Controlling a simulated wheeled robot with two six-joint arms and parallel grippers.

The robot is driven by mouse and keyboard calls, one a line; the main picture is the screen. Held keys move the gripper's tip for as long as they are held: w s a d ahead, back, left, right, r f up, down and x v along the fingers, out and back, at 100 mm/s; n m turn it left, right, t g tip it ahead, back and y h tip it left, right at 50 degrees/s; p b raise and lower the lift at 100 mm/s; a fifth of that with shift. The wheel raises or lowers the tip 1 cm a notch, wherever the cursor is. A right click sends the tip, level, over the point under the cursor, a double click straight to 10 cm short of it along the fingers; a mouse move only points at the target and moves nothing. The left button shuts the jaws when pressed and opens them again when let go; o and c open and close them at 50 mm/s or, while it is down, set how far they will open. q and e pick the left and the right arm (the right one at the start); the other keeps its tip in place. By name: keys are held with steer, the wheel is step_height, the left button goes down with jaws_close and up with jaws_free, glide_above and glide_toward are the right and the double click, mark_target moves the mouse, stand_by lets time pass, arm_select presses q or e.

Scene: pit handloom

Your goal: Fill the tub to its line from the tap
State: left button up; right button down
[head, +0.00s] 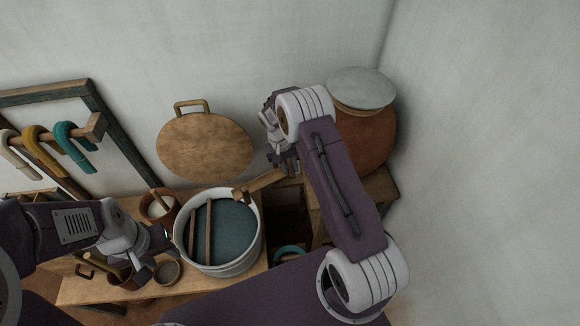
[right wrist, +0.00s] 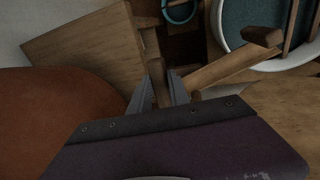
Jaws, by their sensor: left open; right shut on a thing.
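The white tub (head: 259,240) stands on the wooden bench, with dark blue-green liquid (head: 235,225) inside and two wooden sticks (head: 209,225) lying across it. Its fill line cannot be made out. A wooden spout-like bar (head: 262,184), seemingly the tap, reaches to the tub's rim; it also shows in the right wrist view (right wrist: 228,68). I see no stream. My right gripper (right wrist: 159,92) is shut on a slim wooden piece (right wrist: 157,78), perhaps the tap's handle, beside the clay jar (head: 368,140). My left gripper (head: 157,256) is open, left of the tub, near a small bowl (head: 167,272).
A pale lid (head: 360,88) covers the jar. A round wooden board (head: 205,148) leans on the wall behind the tub. A clay pot (head: 160,206) stands close behind-left. Coloured yarn hanks (head: 75,145) hang at left. A teal ring (head: 292,252) lies below right.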

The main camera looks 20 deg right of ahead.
steer(key=a+m+b, duration=0.1)
steer(key=w+a+m+b, duration=0.1)
steer(key=m, duration=0.1)
steer(key=a+m+b, duration=0.1)
steer(key=m, duration=0.1)
steer(key=shift+w+r+g+y, duration=0.1)
steer(key=shift+w+g+y, duration=0.2)
steer(key=shift+w+g, duration=0.1)
steer(key=c, duration=1.2)
jaws_free()
steer(key=shift+c, duration=0.2)
